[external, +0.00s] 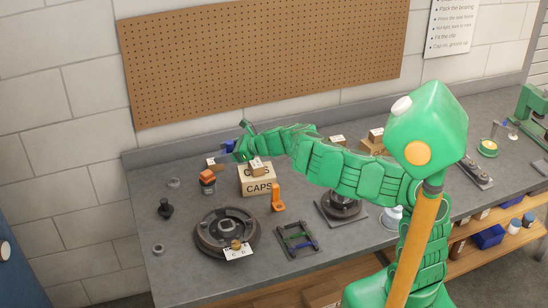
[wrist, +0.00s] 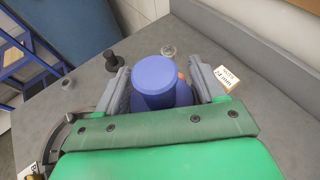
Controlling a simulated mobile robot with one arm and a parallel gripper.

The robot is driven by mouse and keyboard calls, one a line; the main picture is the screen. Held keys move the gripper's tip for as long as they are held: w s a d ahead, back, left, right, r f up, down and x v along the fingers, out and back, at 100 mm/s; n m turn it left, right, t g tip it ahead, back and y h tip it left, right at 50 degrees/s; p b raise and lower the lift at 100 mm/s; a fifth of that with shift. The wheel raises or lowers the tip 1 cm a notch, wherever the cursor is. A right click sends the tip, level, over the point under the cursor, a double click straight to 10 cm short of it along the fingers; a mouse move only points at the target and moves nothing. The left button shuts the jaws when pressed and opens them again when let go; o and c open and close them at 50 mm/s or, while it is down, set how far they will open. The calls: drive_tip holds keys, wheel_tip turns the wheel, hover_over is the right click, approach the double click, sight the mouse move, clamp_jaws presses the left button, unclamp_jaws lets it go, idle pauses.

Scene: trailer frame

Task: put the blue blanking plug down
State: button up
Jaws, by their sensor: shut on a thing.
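The blue blanking plug (wrist: 156,82) is between the two grey fingers of my gripper (wrist: 160,88) in the wrist view, and the gripper is shut on it. In the external view my gripper (external: 238,148) is over the back of the grey bench (external: 140,185), with a small part of the blue plug (external: 229,146) showing at its tip. The plug looks held above the bench top; its exact height is hard to tell. Its lower end is partly hidden by the gripper.
A small labelled box (wrist: 226,77) stands right of the fingers. A black knob-like part (wrist: 112,60) and a metal ring (wrist: 168,51) lie beyond. A CAPS box (external: 257,184), an orange bracket (external: 278,197) and a round dark hub (external: 227,232) stand nearby. Bare bench lies at the left.

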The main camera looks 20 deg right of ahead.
drive_tip(key=s+a+n+g, duration=0.1)
drive_tip(key=s+a, duration=0.5)
drive_tip(key=a, duration=0.3)
drive_tip(key=s+a+n+g+y, duration=0.1)
drive_tip(key=s+a, duration=0.6)
drive_tip(key=a, duration=0.2)
drive_tip(key=s+a+g, duration=0.1)
drive_tip(key=s+a, duration=0.3)
drive_tip(key=s, duration=0.1)
drive_tip(key=s+a+n, duration=0.1)
drive_tip(key=s+a, duration=0.3)
drive_tip(key=s, duration=0.2)
drive_tip(key=s+a+n+g+y, duration=0.1)
drive_tip(key=s+a, duration=0.3)
drive_tip(key=s, duration=0.2)
drive_tip(key=shift+a+r+g, duration=0.1)
drive_tip(key=shift+g, duration=0.2)
hover_over(171, 273)
wheel_tip(171, 273, down, 8)
drive_tip(key=shift+s+f, duration=0.1)
drive_tip(key=shift+f, duration=4.8)
drive_tip(key=shift+f, duration=0.1)
drive_tip(key=o, duration=1.1)
